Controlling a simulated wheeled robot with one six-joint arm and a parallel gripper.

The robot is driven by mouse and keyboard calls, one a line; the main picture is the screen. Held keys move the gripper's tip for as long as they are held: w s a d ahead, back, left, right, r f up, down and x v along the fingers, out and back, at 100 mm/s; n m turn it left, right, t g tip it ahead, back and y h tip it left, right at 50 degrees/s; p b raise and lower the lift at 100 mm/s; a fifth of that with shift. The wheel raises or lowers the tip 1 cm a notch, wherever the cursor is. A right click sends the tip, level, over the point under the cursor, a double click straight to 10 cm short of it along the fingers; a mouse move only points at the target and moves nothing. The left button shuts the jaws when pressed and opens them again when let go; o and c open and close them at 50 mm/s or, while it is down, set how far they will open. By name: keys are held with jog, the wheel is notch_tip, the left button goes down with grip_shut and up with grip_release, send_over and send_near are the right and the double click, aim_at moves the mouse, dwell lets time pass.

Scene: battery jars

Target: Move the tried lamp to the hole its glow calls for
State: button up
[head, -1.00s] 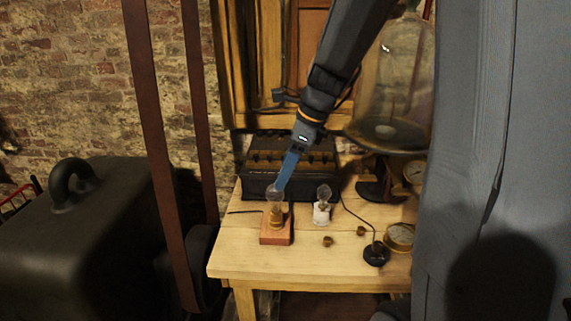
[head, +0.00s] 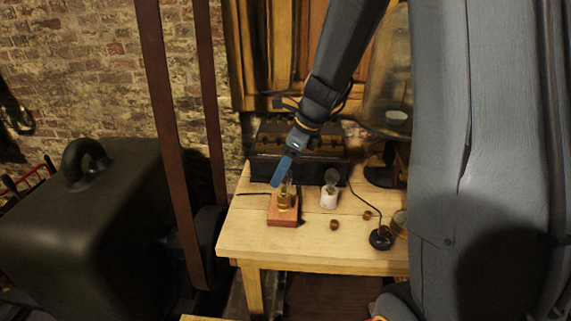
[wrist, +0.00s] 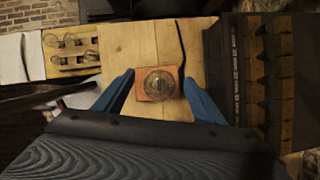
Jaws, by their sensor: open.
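A clear glass lamp (head: 285,200) with a brass base stands upright on a red-brown block (head: 284,219) near the table's left side. I see no clear glow in it. In the wrist view the lamp (wrist: 158,84) shows from above, over the orange-looking block (wrist: 172,76). My gripper (wrist: 158,83) is open, its blue fingers on either side of the lamp, with gaps visible. In the head view my gripper (head: 277,181) overlaps the bulb's top. A second lamp (head: 331,177) stands in a white holder (head: 329,200) to the right. No glow-marked holes are clearly identifiable.
A dark battery box (head: 262,168) stands behind the lamps. Two small brass pieces, one here (head: 334,225), and a black round base with a wire (head: 382,239) lie to the right. A wooden rack (wrist: 88,61) with several fittings shows left in the wrist view. The front tabletop is clear.

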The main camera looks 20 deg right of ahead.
jog(key=c, duration=1.3)
jog(key=shift+o, duration=0.2)
jog(key=n+g+p, duration=0.1)
jog(key=n, duration=0.3)
jog(key=shift+y, duration=0.4)
jog(key=shift+n+g, duration=0.7)
jog(key=shift+n, duration=0.5)
jog(key=shift+p, duration=0.3)
jog(key=n+g, duration=0.1)
jog(key=n, duration=0.1)
jog(key=shift+n+p, duration=0.3)
jog(key=shift+p, duration=0.1)
jog(key=n+g, duration=0.1)
jog(key=n, duration=0.2)
jog(key=shift+n+h+p, duration=0.3)
jog(key=shift+n+p, duration=0.1)
